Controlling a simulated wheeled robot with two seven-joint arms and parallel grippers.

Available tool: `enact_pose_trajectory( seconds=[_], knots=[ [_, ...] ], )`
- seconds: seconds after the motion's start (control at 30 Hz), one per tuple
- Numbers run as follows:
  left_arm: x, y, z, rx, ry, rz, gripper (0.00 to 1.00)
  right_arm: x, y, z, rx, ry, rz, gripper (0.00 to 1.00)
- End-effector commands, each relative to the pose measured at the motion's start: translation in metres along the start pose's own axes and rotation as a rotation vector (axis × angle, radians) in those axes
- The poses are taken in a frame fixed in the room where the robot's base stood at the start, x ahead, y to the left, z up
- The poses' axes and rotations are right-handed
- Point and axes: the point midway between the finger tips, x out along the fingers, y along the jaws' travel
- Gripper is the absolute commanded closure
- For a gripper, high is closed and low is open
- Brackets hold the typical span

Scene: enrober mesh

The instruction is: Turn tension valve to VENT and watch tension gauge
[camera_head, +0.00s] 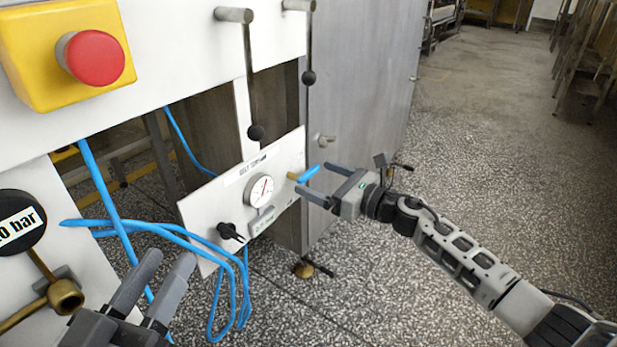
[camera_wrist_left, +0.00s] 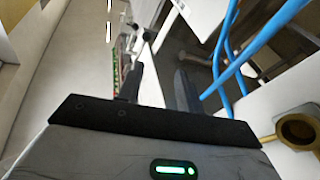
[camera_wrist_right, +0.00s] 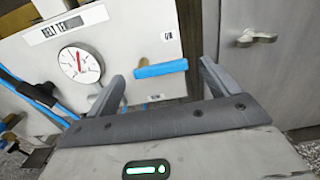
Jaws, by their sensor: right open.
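The tension valve shows as a blue lever handle (camera_head: 308,173) on a brass stem at the right end of a white panel (camera_head: 210,208). In the right wrist view the blue handle (camera_wrist_right: 160,69) lies about level. My right gripper (camera_head: 317,180) is open, with its fingers on either side of the handle; contact cannot be told. The round white tension gauge (camera_head: 259,190) sits left of the valve; its face also shows in the right wrist view (camera_wrist_right: 80,64) with a red needle pointing upward. A VENT marking is not readable. My left gripper (camera_head: 172,258) is open and empty at lower left.
Blue hoses (camera_head: 150,228) loop in front of the panel, near my left gripper.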

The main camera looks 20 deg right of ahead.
Motion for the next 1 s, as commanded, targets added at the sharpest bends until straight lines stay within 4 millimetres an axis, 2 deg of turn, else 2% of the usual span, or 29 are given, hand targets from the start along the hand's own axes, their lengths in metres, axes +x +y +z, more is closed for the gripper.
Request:
enact_pose_trajectory(
  seconds=[0.03,0.2,0.6,0.63,0.77,0.8,1.0],
  knots=[
    [0.001,0.0,-0.002,0.022,0.02,0.006,0.64,0.01,0.0,0.0,0.0,-0.003,0.0,0.13],
    [0.003,0.0,-0.01,0.078,0.071,0.021,0.64,0.03,0.0,-0.001,0.001,-0.002,0.0,0.13],
    [0.004,0.001,-0.015,0.096,0.092,0.026,0.64,0.036,0.0,0.0,0.001,0.0,0.0,0.13],
    [0.004,0.001,-0.015,0.096,0.092,0.026,0.64,0.036,0.0,0.0,0.001,0.0,0.0,0.18],
    [0.004,0.002,-0.015,0.096,0.092,0.026,0.64,0.036,0.0,0.0,0.001,0.0,0.0,0.54],
    [0.004,0.002,-0.015,0.095,0.092,0.026,0.64,0.036,0.0,0.0,0.001,0.0,0.0,0.58],
    [0.004,0.002,-0.015,0.094,0.09,0.027,0.64,0.036,0.0,0.0,0.008,0.0,0.0,0.57]
  ],
)
